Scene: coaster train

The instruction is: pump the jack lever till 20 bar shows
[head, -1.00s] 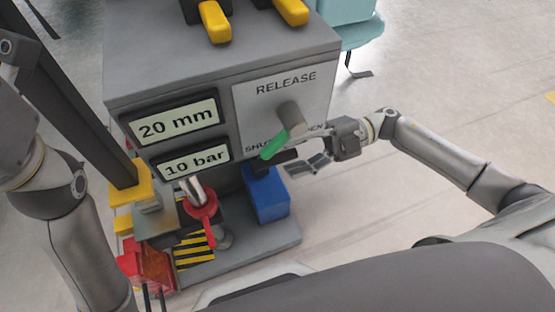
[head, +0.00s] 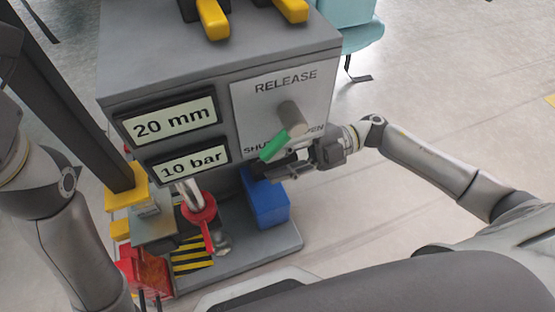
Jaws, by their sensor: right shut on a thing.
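The grey jack unit (head: 225,80) stands in front of me. Its upper display (head: 168,122) reads 20 mm and its lower display (head: 188,163) reads 10 bar. The green release handle (head: 274,146) slants down towards the SHUT mark on the RELEASE plate. My right gripper (head: 279,171) comes in from the right, just below the green handle and above the blue block (head: 265,203). It is shut on a dark bar, which appears to be the jack lever; the fingers hide most of it. My left arm shows at the left edge, its gripper out of view.
A red ring-shaped part (head: 203,213) hangs below the displays, by a yellow-and-black striped plate (head: 192,256). A red box (head: 148,272) stands at lower left. Yellow blocks (head: 291,10) lie on top of the unit. The floor at right is open; a teal chair (head: 357,35) stands behind.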

